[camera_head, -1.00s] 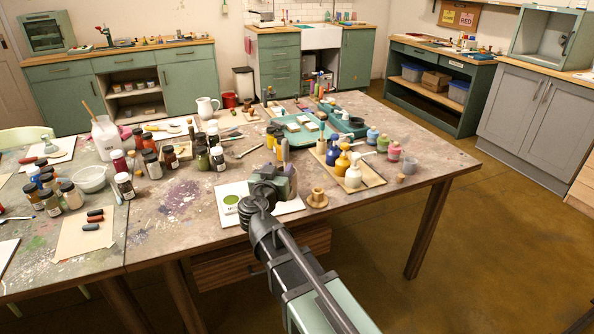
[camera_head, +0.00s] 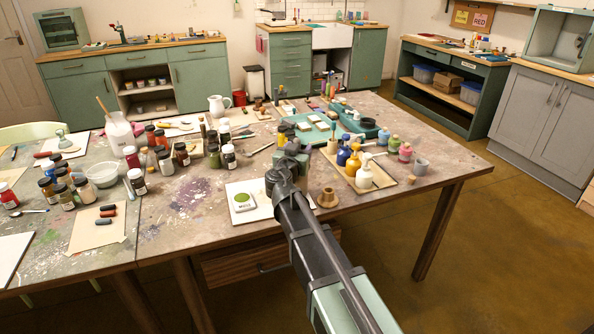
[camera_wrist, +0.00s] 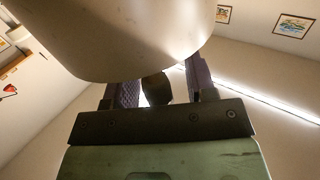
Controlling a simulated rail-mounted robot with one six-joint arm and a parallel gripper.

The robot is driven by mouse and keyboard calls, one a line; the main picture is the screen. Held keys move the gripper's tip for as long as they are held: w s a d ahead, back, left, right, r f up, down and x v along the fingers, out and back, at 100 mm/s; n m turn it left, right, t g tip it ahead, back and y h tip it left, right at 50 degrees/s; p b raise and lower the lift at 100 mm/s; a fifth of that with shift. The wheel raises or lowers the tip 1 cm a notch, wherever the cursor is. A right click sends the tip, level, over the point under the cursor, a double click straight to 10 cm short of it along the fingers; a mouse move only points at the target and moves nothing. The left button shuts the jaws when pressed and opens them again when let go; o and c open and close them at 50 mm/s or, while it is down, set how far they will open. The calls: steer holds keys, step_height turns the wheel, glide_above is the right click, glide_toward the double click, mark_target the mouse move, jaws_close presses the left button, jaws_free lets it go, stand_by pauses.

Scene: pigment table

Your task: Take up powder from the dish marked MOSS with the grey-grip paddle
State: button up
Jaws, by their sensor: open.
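The dish marked MOSS (camera_head: 243,202) is a small white square dish with green powder, its label facing me. It sits on a white board (camera_head: 266,211) near the table's front edge, left of my arm. In the head view my gripper is mostly hidden behind my own wrist, beyond the board. In the wrist view my gripper (camera_wrist: 160,88) is open, its two dark textured fingers apart. A dark olive rounded thing (camera_wrist: 155,90) shows between or behind them; I cannot tell what it is. I cannot make out the grey-grip paddle.
A pale rounded surface (camera_wrist: 130,35) looms close above the fingers in the wrist view. A wooden spool-like piece (camera_head: 328,199) stands right of my arm. A tray (camera_head: 376,186) of pump bottles lies further right.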

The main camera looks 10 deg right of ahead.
jaws_close()
steer(key=shift+r, duration=0.15)
step_height(320, 180, up, 20)
steer(key=p, duration=2)
